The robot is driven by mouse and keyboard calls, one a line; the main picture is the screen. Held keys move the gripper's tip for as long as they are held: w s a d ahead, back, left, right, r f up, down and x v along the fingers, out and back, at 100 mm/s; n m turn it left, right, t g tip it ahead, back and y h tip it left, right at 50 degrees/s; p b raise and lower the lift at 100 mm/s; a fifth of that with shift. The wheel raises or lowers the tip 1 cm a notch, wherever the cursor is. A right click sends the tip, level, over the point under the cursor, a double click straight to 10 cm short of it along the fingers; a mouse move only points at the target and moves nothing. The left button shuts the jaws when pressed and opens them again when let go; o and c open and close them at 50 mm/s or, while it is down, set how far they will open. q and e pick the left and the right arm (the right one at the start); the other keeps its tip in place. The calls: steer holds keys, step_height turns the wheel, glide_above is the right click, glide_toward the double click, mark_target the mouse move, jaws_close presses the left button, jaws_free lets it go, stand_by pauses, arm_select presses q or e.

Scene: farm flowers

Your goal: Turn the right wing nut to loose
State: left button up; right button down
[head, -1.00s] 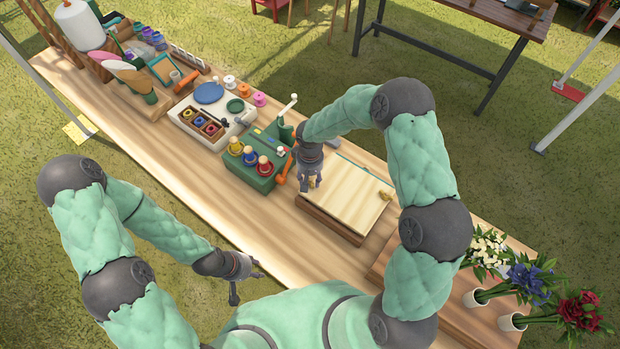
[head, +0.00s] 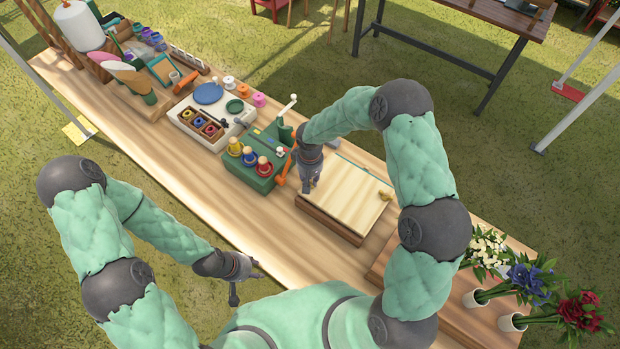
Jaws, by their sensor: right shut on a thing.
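A flat press with a pale board (head: 345,195) on a wooden base lies on the bench. A brass wing nut (head: 386,194) stands free at the board's right side. My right gripper (head: 306,188) points down at the board's left edge. It is shut on a wing nut there, which its fingers hide almost wholly. So of the two wing nuts, the held one is the left one in the picture. My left gripper (head: 244,284) hangs near the bench's front edge, open and empty, far from the press.
A green block with coloured knobs (head: 258,160) and an orange handle stands just left of my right gripper. A white tray (head: 207,130) and tools lie further left. Potted flowers (head: 510,285) stand at the right. The bench's front middle is clear.

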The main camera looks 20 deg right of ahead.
steer(key=shift+s+a+f+n, duration=0.1)
steer(key=shift+n, duration=2.6)
steer(key=c, duration=1.1)
jaws_free()
steer(key=shift+r, duration=0.6)
step_height(320, 180, up, 11)
steer(key=shift+a, duration=0.1)
steer(key=shift+f, duration=0.15)
